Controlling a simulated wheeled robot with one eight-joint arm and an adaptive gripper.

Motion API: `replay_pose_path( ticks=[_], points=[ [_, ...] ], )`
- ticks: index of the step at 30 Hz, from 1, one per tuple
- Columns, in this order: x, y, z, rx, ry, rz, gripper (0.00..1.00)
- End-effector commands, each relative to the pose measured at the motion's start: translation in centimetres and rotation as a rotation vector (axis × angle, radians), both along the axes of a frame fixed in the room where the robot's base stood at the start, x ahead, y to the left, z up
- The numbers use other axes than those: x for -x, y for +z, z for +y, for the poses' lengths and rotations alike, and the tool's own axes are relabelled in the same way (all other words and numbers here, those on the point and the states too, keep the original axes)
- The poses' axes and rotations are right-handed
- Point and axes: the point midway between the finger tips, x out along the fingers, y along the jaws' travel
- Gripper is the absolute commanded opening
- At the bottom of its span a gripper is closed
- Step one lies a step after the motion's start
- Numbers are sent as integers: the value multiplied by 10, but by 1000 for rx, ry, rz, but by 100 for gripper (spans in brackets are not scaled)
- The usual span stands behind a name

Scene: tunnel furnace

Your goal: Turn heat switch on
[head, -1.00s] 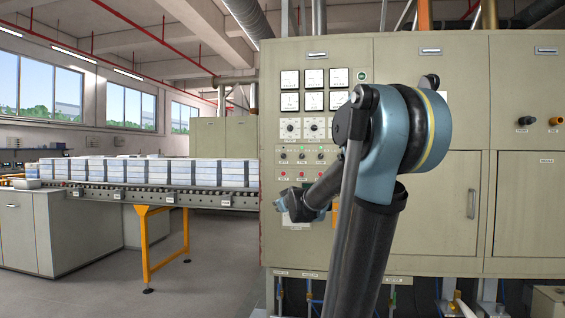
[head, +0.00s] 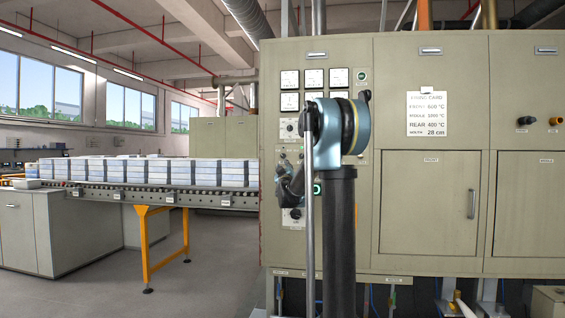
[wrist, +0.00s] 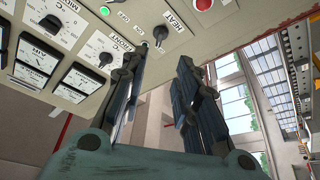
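In the wrist view, a HEAT label (wrist: 175,22) is on the control panel at top centre. A small dark switch knob (wrist: 160,33) is beside that label, close to my left fingertip; I cannot tell whether they touch or which way the knob is set. My gripper (wrist: 168,60) is open and empty below the panel, with a clear gap between its two dark fingers.
A red button (wrist: 203,5) and a white dial (wrist: 103,42) are near my fingers. A card with temperatures (head: 427,113) hangs on the cabinet. A conveyor (head: 160,197) with stacked blocks runs left.

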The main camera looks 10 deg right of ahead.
Motion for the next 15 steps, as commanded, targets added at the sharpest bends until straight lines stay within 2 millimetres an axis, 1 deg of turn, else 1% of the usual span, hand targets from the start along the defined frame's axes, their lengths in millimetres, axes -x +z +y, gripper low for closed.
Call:
replay_pose_path(
  ticks=[1,3,15],
  points=[
    [-10,3,-1,0,0,0,28],
    [-22,7,-2,-2,0,1,28],
    [-87,29,-7,-1,0,1,28]
  ],
)
